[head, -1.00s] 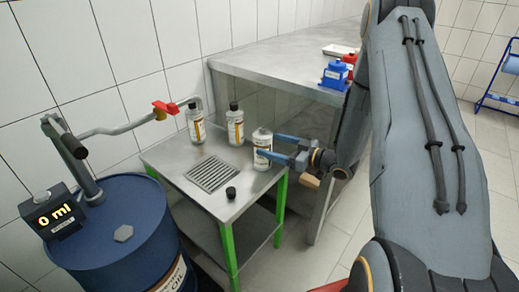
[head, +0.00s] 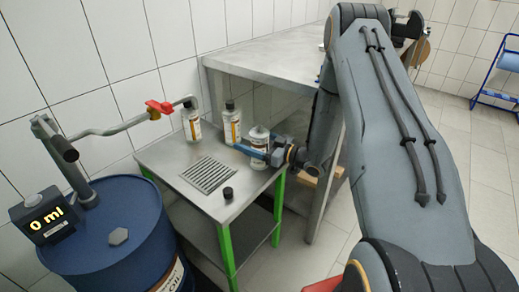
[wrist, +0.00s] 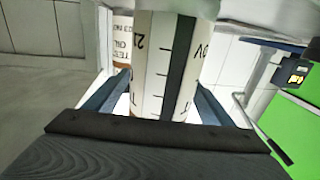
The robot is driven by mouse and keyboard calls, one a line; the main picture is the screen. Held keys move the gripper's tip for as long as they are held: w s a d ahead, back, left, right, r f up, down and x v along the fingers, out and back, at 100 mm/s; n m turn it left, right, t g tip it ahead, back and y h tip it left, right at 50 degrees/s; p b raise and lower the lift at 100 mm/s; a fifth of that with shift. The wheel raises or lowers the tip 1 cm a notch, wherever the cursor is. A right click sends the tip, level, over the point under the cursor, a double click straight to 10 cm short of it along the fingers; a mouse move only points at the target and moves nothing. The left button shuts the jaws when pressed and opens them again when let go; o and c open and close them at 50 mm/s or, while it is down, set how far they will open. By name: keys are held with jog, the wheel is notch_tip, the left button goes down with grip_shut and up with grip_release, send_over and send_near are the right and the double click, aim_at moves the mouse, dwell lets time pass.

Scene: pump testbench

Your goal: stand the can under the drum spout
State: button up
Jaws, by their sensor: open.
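The can (head: 259,134), pale with a printed label and no dark cap on top, stands upright near the right side of the small steel table (head: 165,160). My gripper (head: 256,145) is open and reaches in from the right, its blue fingers on either side of the can. In the wrist view the can (wrist: 165,65) stands between the fingers, its scale marks facing me. Whether the fingers touch it I cannot tell. The drum spout (head: 120,127) is a grey pipe from the blue drum (head: 130,218), ending toward the left rear of the table.
A loose black cap (head: 228,193) lies by the drain grate (head: 209,174), which is bare. A display (head: 48,220) reads 0 ml. A larger steel bench (head: 265,55) stands behind.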

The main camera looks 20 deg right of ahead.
jog(key=c, duration=1.3)
